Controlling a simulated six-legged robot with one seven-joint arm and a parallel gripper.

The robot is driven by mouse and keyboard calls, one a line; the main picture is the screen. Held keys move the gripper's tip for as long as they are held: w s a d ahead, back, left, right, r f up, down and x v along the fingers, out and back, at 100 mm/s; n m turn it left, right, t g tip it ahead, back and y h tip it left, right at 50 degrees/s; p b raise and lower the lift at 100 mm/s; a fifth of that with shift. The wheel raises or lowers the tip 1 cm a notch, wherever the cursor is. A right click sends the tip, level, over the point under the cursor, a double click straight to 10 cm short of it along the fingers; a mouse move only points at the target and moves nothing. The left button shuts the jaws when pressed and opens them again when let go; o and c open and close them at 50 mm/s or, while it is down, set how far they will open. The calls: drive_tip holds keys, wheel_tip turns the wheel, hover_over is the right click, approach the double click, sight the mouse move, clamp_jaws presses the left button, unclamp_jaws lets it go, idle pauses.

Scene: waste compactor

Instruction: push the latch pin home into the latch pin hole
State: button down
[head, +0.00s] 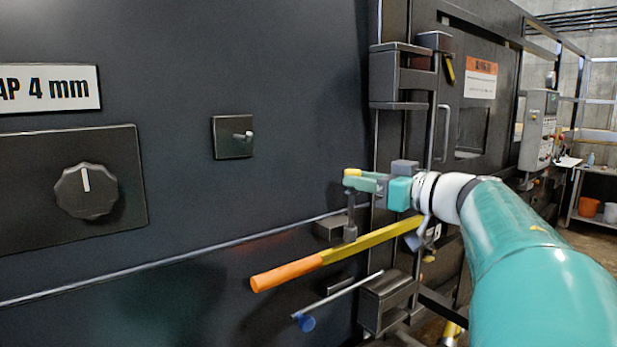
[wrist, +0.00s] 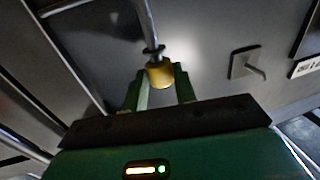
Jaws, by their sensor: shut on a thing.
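The latch pin has a yellow head (head: 352,172) and a grey shaft (head: 350,215) that hangs down, roughly upright, in the head view. My gripper (head: 353,181) is shut on the pin just below or at its head. In the wrist view the yellow head (wrist: 160,73) sits between the two green fingers of my gripper (wrist: 161,82), with the grey shaft running away from it. The shaft's lower end is near a dark block (head: 331,228) and the yellow bar. The latch pin hole cannot be made out, so I cannot tell whether the tip is in it.
A yellow bar with an orange handle (head: 287,273) crosses just below the pin. A dark hinge block (head: 386,302) stands to the right. The panel left of the pin carries a small lever plate (head: 232,138) and a dial (head: 86,191).

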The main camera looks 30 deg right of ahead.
wheel_tip(320, 180, down, 7)
idle(3.4)
drive_tip(key=shift+r, duration=0.1)
drive_tip(key=c, duration=1)
unclamp_jaws()
drive_tip(key=shift+c, duration=0.4)
drive_tip(key=shift+s, duration=0.1)
drive_tip(key=v, duration=0.6)
drive_tip(key=shift+s+d, duration=0.2)
drive_tip(key=shift+s, duration=0.15)
drive_tip(key=shift+s, duration=0.1)
